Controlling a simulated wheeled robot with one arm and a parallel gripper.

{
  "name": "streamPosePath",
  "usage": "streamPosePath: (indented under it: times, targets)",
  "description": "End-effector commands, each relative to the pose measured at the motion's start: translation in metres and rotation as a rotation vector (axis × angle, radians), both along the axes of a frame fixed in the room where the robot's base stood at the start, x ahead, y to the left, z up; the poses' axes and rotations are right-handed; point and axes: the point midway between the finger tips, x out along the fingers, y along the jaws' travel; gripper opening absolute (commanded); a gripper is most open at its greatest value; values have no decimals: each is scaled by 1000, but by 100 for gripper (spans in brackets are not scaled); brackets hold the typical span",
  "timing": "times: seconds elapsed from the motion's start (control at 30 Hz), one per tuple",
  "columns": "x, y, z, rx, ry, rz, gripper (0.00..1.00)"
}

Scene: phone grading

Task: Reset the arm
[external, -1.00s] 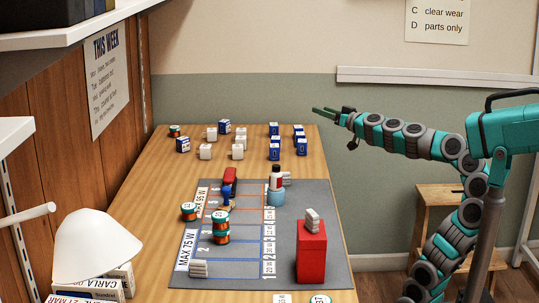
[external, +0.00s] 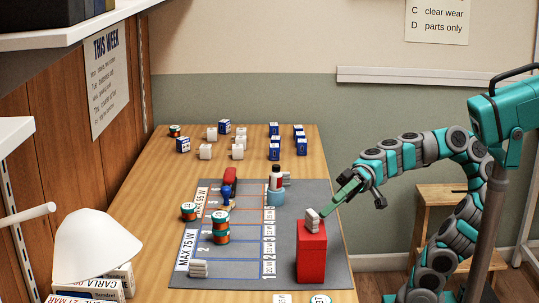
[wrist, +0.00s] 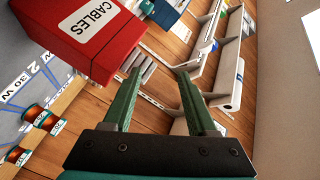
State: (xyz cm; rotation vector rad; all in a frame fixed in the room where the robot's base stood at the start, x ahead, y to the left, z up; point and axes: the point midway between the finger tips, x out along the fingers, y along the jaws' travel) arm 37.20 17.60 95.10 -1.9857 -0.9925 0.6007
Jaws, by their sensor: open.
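My gripper (external: 332,203) is open, with its green fingers pointing down and to the left beside the top of the red box (external: 312,255). The red box marked CABLES (wrist: 88,32) is at the upper left there, next to the left finger.
White and blue boxes (external: 274,142) stand at the back of the table. A wooden stool (external: 437,195) is behind my arm.

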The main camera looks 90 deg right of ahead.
Motion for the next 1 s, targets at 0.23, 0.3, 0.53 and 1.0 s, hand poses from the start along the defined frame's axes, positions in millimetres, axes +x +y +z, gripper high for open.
streamPosePath:
  times: [0.23, 0.3, 0.53, 1.0]
  targets:
    - [-80, 64, -101, -224, 196, 289, 58]
    - [-89, 54, -146, -337, 279, 307, 58]
    - [-124, -14, -277, -721, 578, 306, 58]
    - [-173, -161, -363, -1219, 964, 146, 58]
